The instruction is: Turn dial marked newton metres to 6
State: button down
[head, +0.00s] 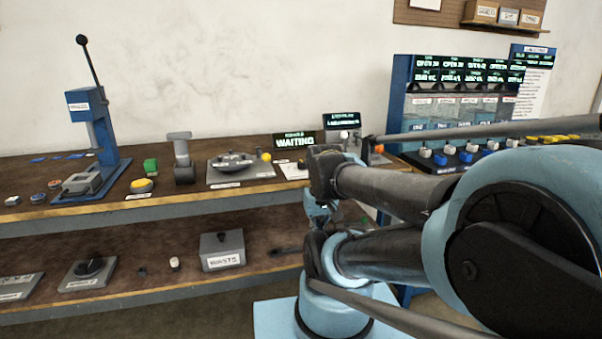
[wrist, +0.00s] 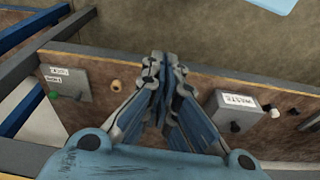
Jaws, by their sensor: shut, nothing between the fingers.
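A black round dial (head: 90,266) on a grey plate sits on the lower shelf at the left in the head view. Its label is too small to read, so I cannot tell whether it is the newton metres dial. A second grey labelled plate (head: 18,288) is cut off at the far left edge. My gripper (wrist: 165,60) is shut and empty in the wrist view, above the lower shelf between the waste box and a grey box with a green knob. In the head view my gripper is mostly hidden behind my arm, well right of the black dial.
The grey waste box (head: 222,250) stands on the lower shelf between the dial and my arm. The upper shelf (head: 60,208) overhangs it, carrying a blue lever press (head: 92,120) and other devices. The grey box with the green knob (wrist: 66,84) is left in the wrist view.

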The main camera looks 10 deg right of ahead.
aim_at(301, 164)
jog(key=z, duration=1.1)
jog(key=k, duration=1.45)
jog(key=u, duration=0.7)
jog(key=i, duration=1)
jog(key=z, duration=0.05)
